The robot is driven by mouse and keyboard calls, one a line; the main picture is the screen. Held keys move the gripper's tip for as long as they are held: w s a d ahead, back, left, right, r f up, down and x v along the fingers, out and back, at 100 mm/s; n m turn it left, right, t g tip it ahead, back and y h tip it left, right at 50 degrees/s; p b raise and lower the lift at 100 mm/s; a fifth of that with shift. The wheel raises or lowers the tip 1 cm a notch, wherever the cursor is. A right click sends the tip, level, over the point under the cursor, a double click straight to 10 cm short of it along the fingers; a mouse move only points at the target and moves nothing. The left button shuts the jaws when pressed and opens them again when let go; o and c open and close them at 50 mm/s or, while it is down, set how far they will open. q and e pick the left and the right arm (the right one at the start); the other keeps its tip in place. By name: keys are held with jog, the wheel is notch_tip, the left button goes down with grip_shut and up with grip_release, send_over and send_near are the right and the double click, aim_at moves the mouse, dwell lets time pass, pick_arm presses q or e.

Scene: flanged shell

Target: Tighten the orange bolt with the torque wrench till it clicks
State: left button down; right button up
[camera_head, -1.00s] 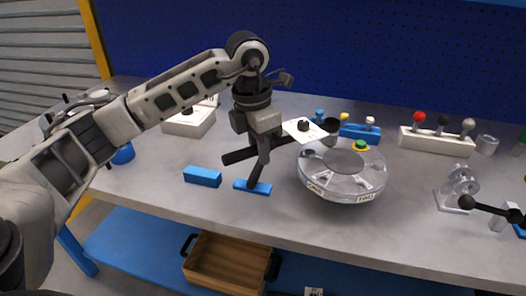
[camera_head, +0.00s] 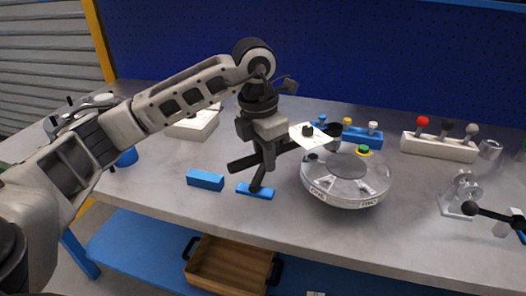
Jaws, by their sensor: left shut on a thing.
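The torque wrench is a dark bar (camera_head: 243,163) with a round head (camera_head: 334,130) at its right end. A green and yellow bolt-like piece (camera_head: 362,150) sits on the shell's back rim. I cannot make out an orange bolt. My right gripper is not in view.
Blue blocks (camera_head: 205,180) and (camera_head: 247,190) lie left of the shell. A white holder with coloured knobs (camera_head: 437,147) and a blue holder (camera_head: 365,136) stand behind. A metal bracket (camera_head: 459,196) and a black ball-ended bar (camera_head: 493,213) are at the right. The front bench (camera_head: 300,240) is clear.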

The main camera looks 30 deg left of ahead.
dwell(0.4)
pick_arm(q)
jog(key=shift+r+p, duration=2.25)
jog(key=shift+r, duration=0.9)
jog(key=shift+f, duration=0.1)
